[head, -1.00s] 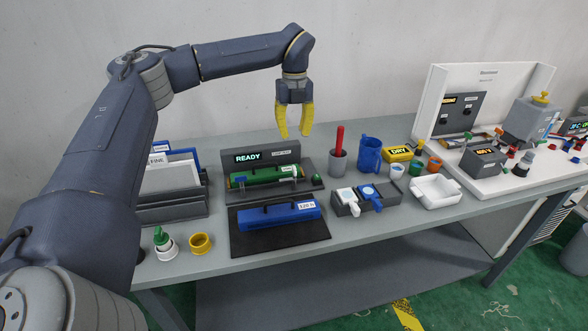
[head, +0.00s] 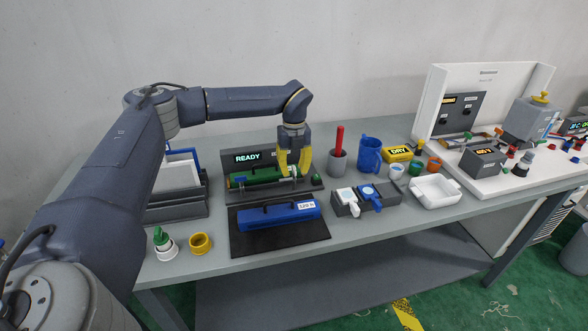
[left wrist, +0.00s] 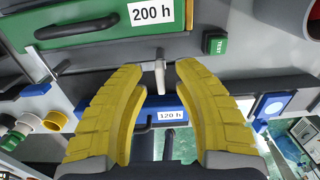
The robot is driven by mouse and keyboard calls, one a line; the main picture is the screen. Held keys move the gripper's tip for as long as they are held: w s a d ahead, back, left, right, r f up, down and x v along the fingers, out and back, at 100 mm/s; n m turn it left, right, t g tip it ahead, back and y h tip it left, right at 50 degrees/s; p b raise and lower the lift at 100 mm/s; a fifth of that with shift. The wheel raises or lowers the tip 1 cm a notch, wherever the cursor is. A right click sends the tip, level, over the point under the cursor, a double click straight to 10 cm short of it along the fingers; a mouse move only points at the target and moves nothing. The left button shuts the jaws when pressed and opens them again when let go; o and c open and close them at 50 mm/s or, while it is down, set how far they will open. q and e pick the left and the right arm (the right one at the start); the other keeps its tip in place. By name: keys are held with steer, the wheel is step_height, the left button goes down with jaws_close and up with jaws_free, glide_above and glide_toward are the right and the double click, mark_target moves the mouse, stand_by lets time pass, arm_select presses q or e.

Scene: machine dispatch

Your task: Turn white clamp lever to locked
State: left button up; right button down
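A small whitish lever (left wrist: 160,78) shows in the left wrist view, hanging from a pale pivot just in front of the green cartridge (left wrist: 85,20) labelled 200 h. My left gripper (left wrist: 158,70) is open, its two yellow fingers on either side of the lever with gaps. In the head view my left gripper (head: 294,170) is down at the right end of the green cartridge (head: 262,177), in the dock (head: 229,160) whose display reads READY. My right gripper is not in view.
A blue cartridge (head: 277,214) lies on a black mat in front of the dock. A green TEST button (left wrist: 213,44) is close to the right finger. A grey block (head: 347,207) with white and blue paddles, a cup with a red handle (head: 338,160) and a blue mug (head: 368,155) stand right.

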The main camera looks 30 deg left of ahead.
arm_select(q)
steer(key=shift+f, duration=0.15)
steer(key=shift+c, duration=0.4)
jaws_close()
steer(key=shift+m, duration=0.3)
steer(key=m, duration=0.6)
steer(key=shift+m, duration=0.3)
steer(key=m, duration=1)
steer(key=shift+m, duration=0.5)
